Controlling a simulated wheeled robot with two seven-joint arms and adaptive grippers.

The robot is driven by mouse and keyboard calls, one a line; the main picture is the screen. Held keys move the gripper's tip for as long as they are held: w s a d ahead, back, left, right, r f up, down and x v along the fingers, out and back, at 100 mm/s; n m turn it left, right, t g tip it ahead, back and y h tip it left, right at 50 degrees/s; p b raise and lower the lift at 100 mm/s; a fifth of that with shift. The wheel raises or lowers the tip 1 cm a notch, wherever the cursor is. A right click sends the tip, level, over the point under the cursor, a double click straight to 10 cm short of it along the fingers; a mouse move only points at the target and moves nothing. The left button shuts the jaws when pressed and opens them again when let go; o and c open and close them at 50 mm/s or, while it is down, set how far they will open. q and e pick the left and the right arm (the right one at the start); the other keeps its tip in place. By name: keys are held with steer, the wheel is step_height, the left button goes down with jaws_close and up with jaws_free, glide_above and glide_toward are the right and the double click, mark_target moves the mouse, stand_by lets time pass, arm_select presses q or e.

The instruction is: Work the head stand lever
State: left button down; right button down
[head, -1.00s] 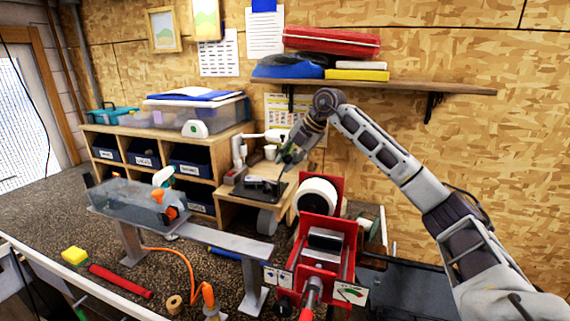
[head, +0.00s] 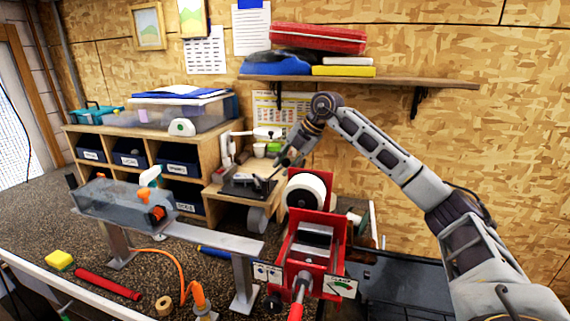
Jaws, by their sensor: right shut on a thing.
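The head stand (head: 243,187) is a low dark device on a small wooden bench, left of the red machine. Its thin dark lever (head: 272,175) slants up to the right. My right gripper (head: 284,163) reaches down from the upper right and is shut at the upper end of this lever. The fingertips are small and dark here, so the exact contact is hard to see. My left gripper is not in view.
A red machine (head: 309,261) with a white roll (head: 306,190) stands just right of and in front of the stand. A wooden cubby shelf (head: 203,162) with bins stands at left. A wall shelf (head: 400,83) hangs above. An orange hose (head: 182,272) lies in front.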

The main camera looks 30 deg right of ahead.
steer(key=shift+f, duration=0.1)
steer(key=c, duration=1.2)
jaws_free()
steer(key=shift+o, duration=0.2)
steer(key=v, duration=1.2)
